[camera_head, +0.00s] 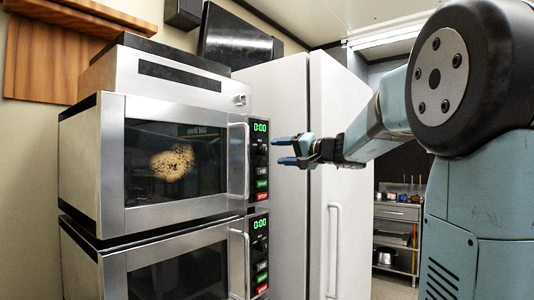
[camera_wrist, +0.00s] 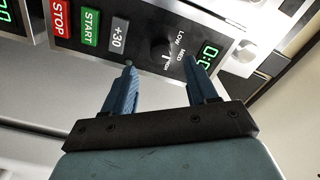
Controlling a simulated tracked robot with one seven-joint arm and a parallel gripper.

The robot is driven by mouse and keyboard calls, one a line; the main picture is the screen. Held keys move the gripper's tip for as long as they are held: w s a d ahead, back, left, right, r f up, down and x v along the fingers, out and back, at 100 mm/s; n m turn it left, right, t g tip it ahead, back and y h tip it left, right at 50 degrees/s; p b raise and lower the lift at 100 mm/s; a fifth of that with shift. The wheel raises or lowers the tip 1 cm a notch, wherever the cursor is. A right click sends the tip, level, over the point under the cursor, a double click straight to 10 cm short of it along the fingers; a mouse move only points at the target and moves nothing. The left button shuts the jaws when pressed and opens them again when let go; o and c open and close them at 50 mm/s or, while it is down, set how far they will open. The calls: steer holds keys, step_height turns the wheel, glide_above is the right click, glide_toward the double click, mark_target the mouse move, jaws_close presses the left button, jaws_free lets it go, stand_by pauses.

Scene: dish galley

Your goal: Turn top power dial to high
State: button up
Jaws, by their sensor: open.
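The top power dial (camera_wrist: 161,50) is a dark round knob on the upper microwave's control panel, with LOW and MED printed beside it and a third label partly hidden. Its exact pointer setting is hard to read. In the head view the dial (camera_head: 262,149) is small, below the green 0:00 display (camera_head: 260,127). My gripper (camera_head: 277,150) is open and empty, just right of the panel. In the wrist view my gripper (camera_wrist: 159,62) has its fingertips on either side of the dial in the picture; I cannot tell whether they touch it.
The +30 (camera_wrist: 118,34), START (camera_wrist: 91,26) and STOP (camera_wrist: 60,18) buttons line up beside the dial. A second microwave (camera_head: 165,265) with its own panel is below. The upper door handle (camera_head: 238,160) stands left of the panel. A tall white cabinet (camera_head: 330,120) is behind my gripper.

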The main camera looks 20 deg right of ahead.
mark_target(266, 152)
steer(key=x, duration=0.5)
steer(key=shift+w+a, duration=0.25)
steer(key=shift+w, duration=0.05)
steer(key=shift+c, duration=0.5)
steer(key=c, duration=0.9)
steer(key=shift+a, duration=0.15)
steer(key=shift+c, duration=0.2)
